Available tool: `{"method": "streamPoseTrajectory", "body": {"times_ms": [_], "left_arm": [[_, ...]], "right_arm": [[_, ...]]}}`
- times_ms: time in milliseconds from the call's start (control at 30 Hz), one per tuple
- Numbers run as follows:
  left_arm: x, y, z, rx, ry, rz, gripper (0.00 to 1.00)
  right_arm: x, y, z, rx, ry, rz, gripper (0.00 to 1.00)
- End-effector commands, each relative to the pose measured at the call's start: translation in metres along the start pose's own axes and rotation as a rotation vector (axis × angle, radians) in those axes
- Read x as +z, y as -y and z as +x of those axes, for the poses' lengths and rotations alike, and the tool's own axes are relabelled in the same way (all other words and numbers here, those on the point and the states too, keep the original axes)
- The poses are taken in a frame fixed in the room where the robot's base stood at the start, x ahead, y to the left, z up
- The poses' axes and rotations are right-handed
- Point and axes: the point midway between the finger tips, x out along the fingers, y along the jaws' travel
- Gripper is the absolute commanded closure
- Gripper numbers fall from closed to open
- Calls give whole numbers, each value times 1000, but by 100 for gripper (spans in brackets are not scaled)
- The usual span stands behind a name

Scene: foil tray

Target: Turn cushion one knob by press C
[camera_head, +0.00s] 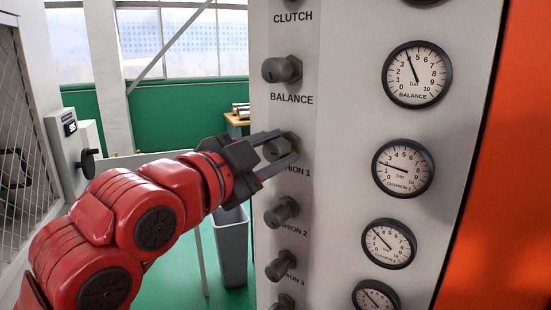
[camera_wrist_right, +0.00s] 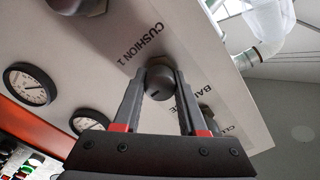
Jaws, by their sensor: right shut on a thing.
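The cushion 1 knob (camera_head: 277,147) is a dark knob on the light grey press panel (camera_head: 340,60), above the partly covered "CUSHION 1" label. My right gripper (camera_head: 294,147), on the red arm, reaches in from the left and is shut on this knob. The right wrist view shows the knob (camera_wrist_right: 160,83) between the two fingers, with the "CUSHION 1" label beside it. The cushion 1 gauge (camera_head: 403,168) is round and white, its needle pointing left near 2. My left gripper is not in view.
The balance knob (camera_head: 282,69) is above, and the cushion 2 (camera_head: 282,211) and cushion 3 (camera_head: 281,266) knobs are below, close to the gripper. More gauges, including the balance gauge (camera_head: 417,75), line the right. A grey bin (camera_head: 231,248) stands on the green floor.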

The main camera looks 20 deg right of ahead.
Motion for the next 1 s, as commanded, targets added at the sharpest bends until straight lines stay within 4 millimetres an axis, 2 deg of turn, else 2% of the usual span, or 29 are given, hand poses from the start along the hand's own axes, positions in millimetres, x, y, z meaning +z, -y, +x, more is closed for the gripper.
{"method": "streamPoseTrajectory", "body": {"times_ms": [600,1000], "left_arm": [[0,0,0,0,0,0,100],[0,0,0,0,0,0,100]], "right_arm": [[1,-1,0,1,0,552,100],[1,-2,0,2,1,752,100]]}}
